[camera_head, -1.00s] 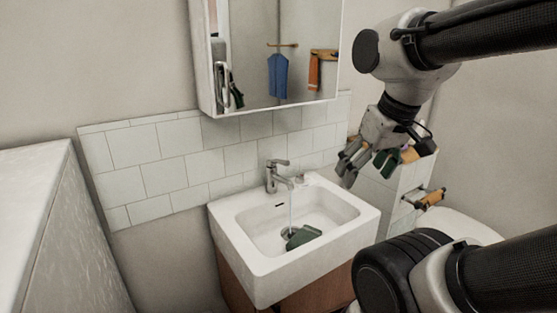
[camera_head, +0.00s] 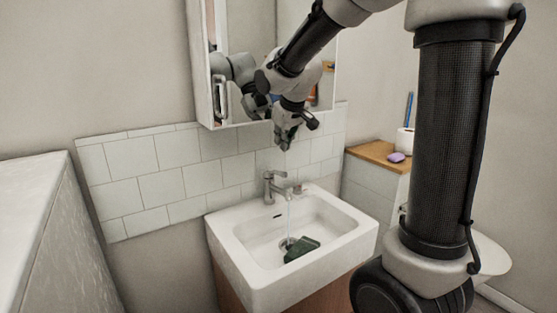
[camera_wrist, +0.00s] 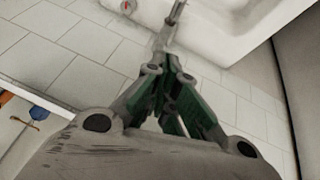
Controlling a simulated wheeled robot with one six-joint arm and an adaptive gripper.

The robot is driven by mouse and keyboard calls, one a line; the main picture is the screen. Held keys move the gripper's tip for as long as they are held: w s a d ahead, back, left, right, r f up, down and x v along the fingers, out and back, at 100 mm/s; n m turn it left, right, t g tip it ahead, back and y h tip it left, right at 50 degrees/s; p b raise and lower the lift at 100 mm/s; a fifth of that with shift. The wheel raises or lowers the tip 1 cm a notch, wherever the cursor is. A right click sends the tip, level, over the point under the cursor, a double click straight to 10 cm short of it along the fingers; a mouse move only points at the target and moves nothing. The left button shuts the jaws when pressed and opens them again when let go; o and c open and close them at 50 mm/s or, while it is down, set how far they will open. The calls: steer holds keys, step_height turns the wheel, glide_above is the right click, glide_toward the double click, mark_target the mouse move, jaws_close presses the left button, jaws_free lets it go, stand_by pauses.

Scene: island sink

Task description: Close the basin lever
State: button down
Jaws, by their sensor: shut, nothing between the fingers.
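The silver basin faucet (camera_head: 268,189) stands on the back rim of the white sink (camera_head: 228,243). Its lever (camera_head: 277,173) sits on top, and a thin stream of water (camera_head: 290,212) falls from the spout into the basin. My gripper (camera_head: 285,146) is shut and empty, pointing down above the faucet and in front of the tiled wall and mirror, apart from the lever. In the wrist view my gripper (camera_wrist: 166,72) shows green inner pads. A metal faucet part (camera_wrist: 176,12) appears beyond its tips; the exact gap is hard to tell.
A dark green object (camera_head: 301,249) lies in the basin. The mirror cabinet (camera_head: 237,118) is close behind my arm. A wooden-topped ledge (camera_head: 372,152) at the right holds a purple soap (camera_head: 396,157) and a white roll (camera_head: 405,140). A pale counter (camera_head: 30,195) fills the left.

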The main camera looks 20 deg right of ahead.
mark_target(277, 173)
steer(key=x, duration=1)
steer(key=shift+w+a, duration=0.1)
steer(key=shift+w, duration=0.05)
